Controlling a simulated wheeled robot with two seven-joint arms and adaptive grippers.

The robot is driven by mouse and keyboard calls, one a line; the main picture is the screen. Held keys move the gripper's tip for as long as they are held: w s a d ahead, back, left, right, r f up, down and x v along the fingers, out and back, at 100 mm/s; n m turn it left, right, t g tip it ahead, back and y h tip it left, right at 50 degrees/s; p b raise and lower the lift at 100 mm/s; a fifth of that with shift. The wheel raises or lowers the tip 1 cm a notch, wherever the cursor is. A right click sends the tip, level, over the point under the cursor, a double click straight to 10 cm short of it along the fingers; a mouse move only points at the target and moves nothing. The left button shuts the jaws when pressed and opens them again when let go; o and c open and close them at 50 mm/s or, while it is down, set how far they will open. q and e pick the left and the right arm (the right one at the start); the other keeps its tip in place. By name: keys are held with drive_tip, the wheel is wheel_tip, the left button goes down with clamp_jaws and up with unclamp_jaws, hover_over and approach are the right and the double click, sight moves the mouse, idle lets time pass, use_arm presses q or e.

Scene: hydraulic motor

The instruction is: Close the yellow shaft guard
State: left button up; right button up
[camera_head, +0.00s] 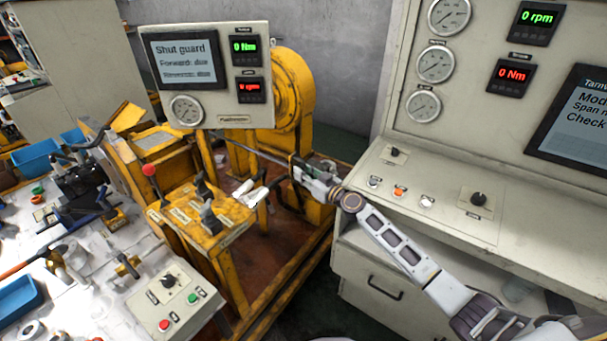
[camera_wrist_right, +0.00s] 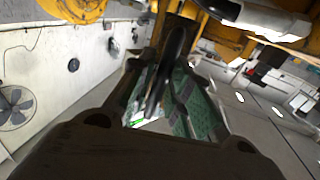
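A large rounded yellow housing (camera_head: 295,88) stands behind the display box; I cannot tell whether it is the shaft guard or whether that guard is open. The display (camera_head: 183,58) reads "Shut guard". My right gripper (camera_head: 268,188) reaches in from the right, over the yellow test stand, near a thin grey bar and a white part (camera_head: 246,190). In the right wrist view a dark bar (camera_wrist_right: 168,70) runs between or in front of the fingers, and yellow parts (camera_wrist_right: 75,8) show at the top. Contact and finger opening are unclear. My left gripper is not in view.
A yellow lever stand (camera_head: 205,215) with a red-knobbed lever is left of the gripper. A cluttered bench (camera_head: 95,285) with a button box (camera_head: 170,295) fills the left. A grey console (camera_head: 450,175) with gauges stands at right. The rust-brown floor tray is partly clear.

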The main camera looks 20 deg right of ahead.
drive_tip(key=shift+c, duration=1.1)
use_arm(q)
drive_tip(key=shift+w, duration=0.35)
use_arm(e)
clamp_jaws()
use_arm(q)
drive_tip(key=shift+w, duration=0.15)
use_arm(e)
drive_tip(key=shift+w, duration=0.1)
